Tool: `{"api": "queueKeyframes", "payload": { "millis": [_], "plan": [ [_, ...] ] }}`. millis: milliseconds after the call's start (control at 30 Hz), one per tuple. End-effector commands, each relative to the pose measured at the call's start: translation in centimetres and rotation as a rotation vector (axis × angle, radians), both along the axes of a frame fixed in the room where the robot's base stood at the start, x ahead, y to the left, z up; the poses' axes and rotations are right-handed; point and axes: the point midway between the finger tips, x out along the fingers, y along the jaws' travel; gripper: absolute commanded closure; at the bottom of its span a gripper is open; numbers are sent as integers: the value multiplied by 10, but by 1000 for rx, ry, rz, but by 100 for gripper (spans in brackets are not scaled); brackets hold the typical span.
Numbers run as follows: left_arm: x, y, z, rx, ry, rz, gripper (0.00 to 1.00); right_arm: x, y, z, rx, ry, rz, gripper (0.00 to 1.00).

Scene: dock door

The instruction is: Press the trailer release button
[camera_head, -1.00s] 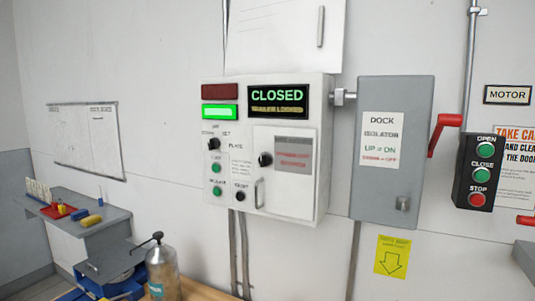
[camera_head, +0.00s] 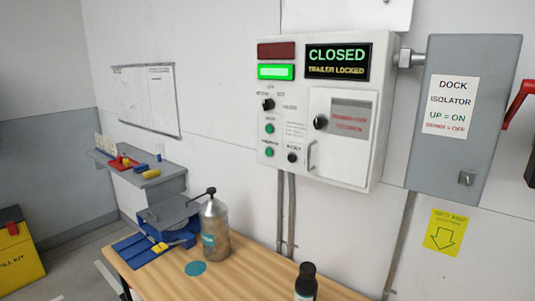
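The white control box (camera_head: 348,155) hangs on the wall at upper middle. Its display (camera_head: 337,62) reads CLOSED, with TRAILER LOCKED below. A dark red lamp (camera_head: 276,50) sits above a lit green lamp (camera_head: 275,72). On the left of its front are an upper green button (camera_head: 269,129) and a lower green button (camera_head: 269,152); their labels are too small to read, so I cannot tell which one is the trailer release. Black knobs sit at upper left (camera_head: 268,104) and lower right (camera_head: 292,157). Neither of my grippers is in view.
A small hinged door with a black knob (camera_head: 320,122) covers the box's right side. The grey dock isolator (camera_head: 465,110) stands right of it. Below are a wooden bench (camera_head: 235,280), a metal bottle (camera_head: 213,230), a dark bottle (camera_head: 306,282) and a blue vise (camera_head: 165,220).

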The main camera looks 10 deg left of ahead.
Motion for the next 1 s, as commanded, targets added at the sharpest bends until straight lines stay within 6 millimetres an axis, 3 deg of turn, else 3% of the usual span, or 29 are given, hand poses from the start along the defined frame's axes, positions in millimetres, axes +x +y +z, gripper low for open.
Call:
{"api": "queueKeyframes", "payload": {
  "millis": [33, 100, 133, 1000],
  "plan": [
    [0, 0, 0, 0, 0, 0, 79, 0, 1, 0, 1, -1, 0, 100],
    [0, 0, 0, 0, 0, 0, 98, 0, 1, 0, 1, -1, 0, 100],
    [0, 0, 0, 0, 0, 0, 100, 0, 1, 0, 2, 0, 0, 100],
    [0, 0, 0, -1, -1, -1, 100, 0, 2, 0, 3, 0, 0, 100]
  ]
}}
